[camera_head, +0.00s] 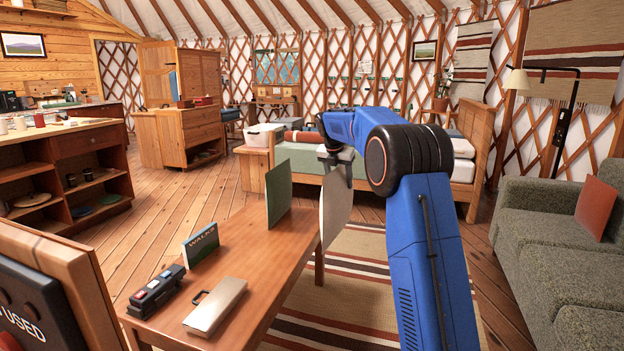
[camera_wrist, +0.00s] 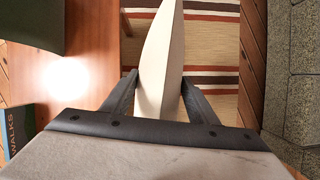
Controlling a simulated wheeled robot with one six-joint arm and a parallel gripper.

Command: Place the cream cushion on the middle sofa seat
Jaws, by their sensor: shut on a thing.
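The cream cushion (camera_head: 336,212) hangs upright, edge-on, from my gripper (camera_head: 336,158) beside the right edge of the wooden table. In the wrist view the cream cushion (camera_wrist: 162,60) stands between the two dark fingers of my gripper (camera_wrist: 158,88), which is shut on it. Below it is the striped rug. The grey-green sofa (camera_head: 560,272) is at the right, apart from the cushion, and a red cushion (camera_head: 597,207) leans on it. Part of the sofa is cut off by the picture edge. The sofa (camera_wrist: 290,90) also shows along the right of the wrist view.
The wooden table (camera_head: 262,260) holds an upright green cushion (camera_head: 280,200), a WALKS book (camera_head: 201,245), a dark device with buttons (camera_head: 157,291) and a metal case (camera_head: 215,306). The striped rug (camera_head: 350,285) lies between table and sofa. A bed (camera_head: 300,160) stands behind.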

